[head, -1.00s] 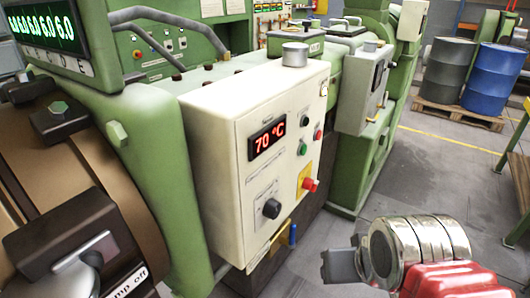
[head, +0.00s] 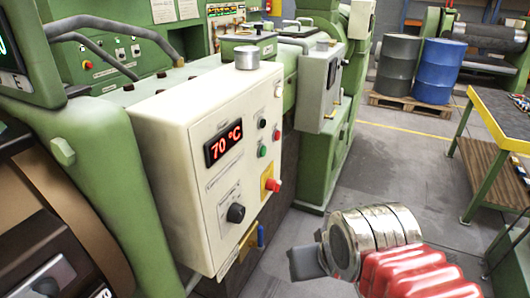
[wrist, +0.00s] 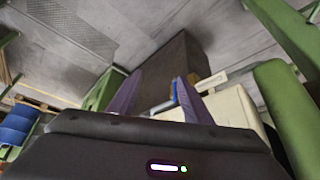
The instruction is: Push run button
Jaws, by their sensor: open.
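A cream control box (head: 172,165) on the green machine carries a red "70 °C" display (head: 223,144). Right of it are a small green button (head: 263,151), a red button (head: 276,134) and a dark one (head: 262,122). Below are a red emergency-type knob (head: 273,185) on a yellow plate and a black rotary knob (head: 236,213). Labels are too small to read. My gripper (head: 305,263) is low and right of the box, apart from it. In the wrist view its two purple fingers (wrist: 157,95) are spread with nothing between them; the cream box (wrist: 235,112) shows beyond them.
A blue handle (head: 261,236) sticks out under the box. A grey cabinet (head: 318,85) stands behind it. A black-topped workbench (head: 490,115) stands at right. Grey and blue drums (head: 438,71) stand on a pallet behind. Grey floor between machine and bench is clear.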

